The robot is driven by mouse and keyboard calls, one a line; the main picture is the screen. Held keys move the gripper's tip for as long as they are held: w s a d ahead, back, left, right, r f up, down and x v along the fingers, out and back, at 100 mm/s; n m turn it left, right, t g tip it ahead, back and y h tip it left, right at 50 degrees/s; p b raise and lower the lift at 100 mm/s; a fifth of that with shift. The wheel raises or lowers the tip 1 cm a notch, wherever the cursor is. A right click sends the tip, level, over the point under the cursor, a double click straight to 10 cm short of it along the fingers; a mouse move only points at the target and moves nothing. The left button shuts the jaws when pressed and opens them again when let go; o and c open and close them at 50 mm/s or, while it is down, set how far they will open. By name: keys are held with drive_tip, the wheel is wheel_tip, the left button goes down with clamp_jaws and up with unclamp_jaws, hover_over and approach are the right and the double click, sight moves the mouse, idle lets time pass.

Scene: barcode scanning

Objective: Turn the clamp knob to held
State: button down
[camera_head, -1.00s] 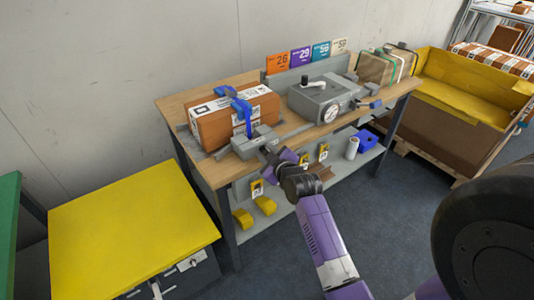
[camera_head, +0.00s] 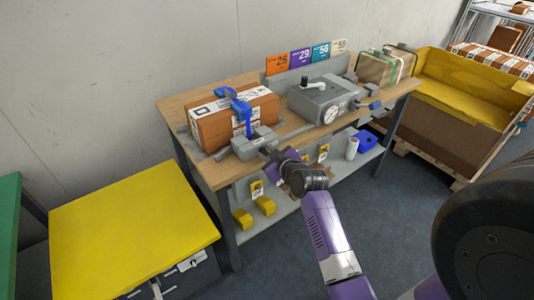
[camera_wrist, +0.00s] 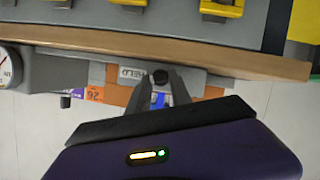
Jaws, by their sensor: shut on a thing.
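The clamp unit is a grey block (camera_head: 254,143) at the workbench's front left corner, with a blue clamp arm (camera_head: 241,106) rising over an orange-brown carton (camera_head: 212,131). In the wrist view, the clamp's dark round knob (camera_wrist: 160,77) lies between the two grey fingers of my gripper (camera_wrist: 160,88), and they are shut on it. A plate beside it reads "HELD" (camera_wrist: 130,73). The blue part (camera_wrist: 158,99) shows between the fingers. In the head view, my gripper (camera_head: 274,153) reaches the front of the clamp block, and the knob is mostly hidden there.
A grey machine with a dial (camera_head: 320,99) stands right of the carton on the bench. Numbered coloured cards (camera_head: 301,59) stand behind. A strapped box (camera_head: 380,66) is at the far right. A yellow-topped cabinet (camera_head: 130,225) is at the left. Yellow items (camera_head: 243,218) lie on the lower shelf.

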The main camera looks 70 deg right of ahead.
drive_tip(key=shift+s+d+m+t+y, duration=0.15)
drive_tip(key=shift+m+t+y, duration=0.5)
drive_tip(key=shift+m, duration=0.75)
drive_tip(key=shift+g+y, duration=0.25)
drive_tip(key=c, duration=1.5)
unclamp_jaws()
drive_tip(key=v, duration=0.7)
drive_tip(key=shift+s+r+b, duration=0.15)
drive_tip(key=shift+s+b, duration=0.15)
drive_tip(key=shift+b, duration=0.05)
